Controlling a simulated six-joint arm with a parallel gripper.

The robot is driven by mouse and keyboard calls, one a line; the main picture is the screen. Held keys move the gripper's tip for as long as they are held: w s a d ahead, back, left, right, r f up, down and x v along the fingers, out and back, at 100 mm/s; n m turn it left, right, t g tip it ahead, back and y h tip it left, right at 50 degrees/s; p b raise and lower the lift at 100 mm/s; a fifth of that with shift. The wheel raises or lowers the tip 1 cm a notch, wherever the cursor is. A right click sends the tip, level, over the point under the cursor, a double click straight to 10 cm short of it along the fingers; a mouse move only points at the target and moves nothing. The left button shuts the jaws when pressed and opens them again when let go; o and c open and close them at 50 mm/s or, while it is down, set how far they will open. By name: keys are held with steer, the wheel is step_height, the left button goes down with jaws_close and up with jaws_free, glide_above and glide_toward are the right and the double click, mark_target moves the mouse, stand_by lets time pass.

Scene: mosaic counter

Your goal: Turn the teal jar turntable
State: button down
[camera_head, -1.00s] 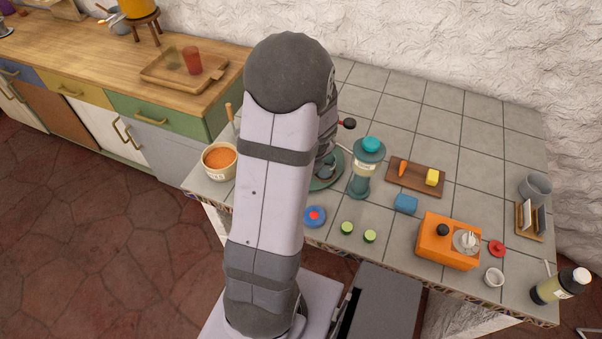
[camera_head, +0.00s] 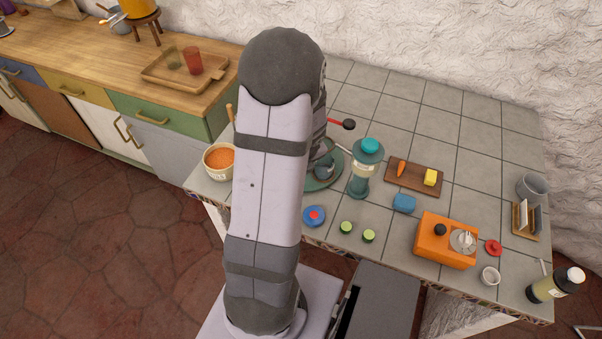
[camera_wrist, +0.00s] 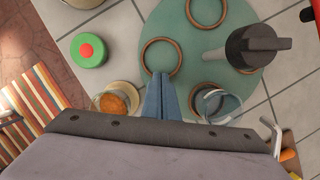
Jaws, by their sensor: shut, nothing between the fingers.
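The round teal turntable (camera_head: 323,182) lies flat on the tiled counter, partly hidden by my arm in the head view. In the wrist view its disc (camera_wrist: 203,62) carries several brown rings, and a dark grey upright piece (camera_wrist: 250,45) stands at its right side. My gripper (camera_wrist: 162,76) is shut and empty, its blue fingertips over the disc beside a brown ring; contact cannot be told. My arm hides it in the head view. A glass jar with a teal lid (camera_head: 366,172) stands beside the disc. Two clear glass vessels show behind the fingers, one holding something orange (camera_wrist: 112,101).
A blue disc with a red centre (camera_head: 314,216) and two green pieces (camera_head: 346,227) lie in front. The back-right tiles are clear.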

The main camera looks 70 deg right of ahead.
steer(key=shift+w+p, duration=0.8)
steer(key=shift+w, duration=0.05)
steer(key=shift+w+d+p, duration=0.2)
steer(key=shift+w+p, duration=0.4)
steer(key=shift+w+d+p, duration=0.2)
steer(key=shift+w+p, duration=0.4)
stand_by(1.8)
steer(key=shift+w+d+r+p, duration=0.1)
steer(key=shift+w+d+p, duration=0.4)
steer(key=shift+w+p, duration=0.4)
steer(key=shift+w+d+p, duration=0.1)
steer(key=shift+d+p, duration=0.05)
steer(key=shift+p, duration=0.2)
steer(key=shift+w+d+p, duration=0.55)
steer(key=shift+p, duration=0.45)
steer(key=shift+w+d+p, duration=0.2)
steer(key=shift+d+p, duration=0.05)
steer(key=shift+p, duration=0.05)
steer(key=shift+a+b, duration=0.2)
steer(key=shift+b, duration=0.1)
